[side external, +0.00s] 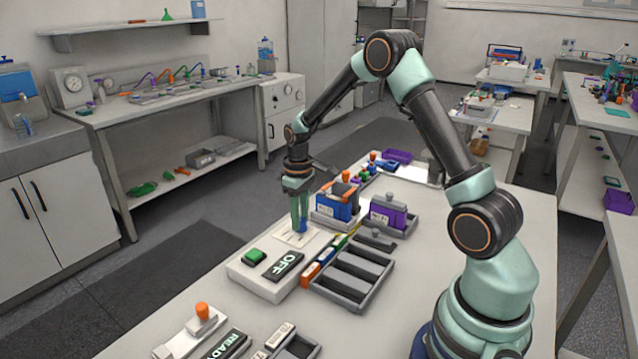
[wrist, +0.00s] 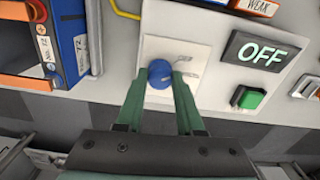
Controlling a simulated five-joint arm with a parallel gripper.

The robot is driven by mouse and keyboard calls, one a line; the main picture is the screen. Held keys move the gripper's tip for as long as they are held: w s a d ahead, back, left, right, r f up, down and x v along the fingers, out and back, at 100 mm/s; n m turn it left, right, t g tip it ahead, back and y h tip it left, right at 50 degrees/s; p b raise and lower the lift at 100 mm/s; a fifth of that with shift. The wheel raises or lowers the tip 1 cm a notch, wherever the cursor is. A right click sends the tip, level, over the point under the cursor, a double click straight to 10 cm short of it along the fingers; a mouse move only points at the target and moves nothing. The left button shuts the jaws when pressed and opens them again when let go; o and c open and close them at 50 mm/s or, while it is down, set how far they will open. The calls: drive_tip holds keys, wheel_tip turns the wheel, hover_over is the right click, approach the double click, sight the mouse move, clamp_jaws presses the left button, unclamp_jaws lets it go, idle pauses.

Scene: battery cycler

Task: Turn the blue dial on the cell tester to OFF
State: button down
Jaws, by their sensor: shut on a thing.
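The blue dial (wrist: 160,74) sits on a pale square plate on the cell tester (wrist: 222,92). In the wrist view my gripper (wrist: 161,82) has its two green fingers on either side of the dial, shut on it. In the side view my gripper (side external: 300,230) points straight down onto the plate, and a bit of the blue dial (side external: 302,226) shows between the fingertips. The tester (side external: 250,280) carries a dark display reading OFF (side external: 283,265) and a green button (side external: 253,256). The small plate markings are too blurred to read, and the dial's pointer is hidden.
A blue battery in a grey holder (side external: 333,222) stands close behind my gripper, with a purple one (side external: 388,214) to its right. A grey slotted tray (side external: 352,281) lies right of the tester. Another unit reading READY (side external: 228,345) is at the front.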

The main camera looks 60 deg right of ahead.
drive_tip(key=shift+n, duration=0.7)
drive_tip(key=c, duration=0.5)
unclamp_jaws()
drive_tip(key=shift+c, duration=0.2)
drive_tip(key=shift+r, duration=0.15)
wheel_tip(320, 180, up, 12)
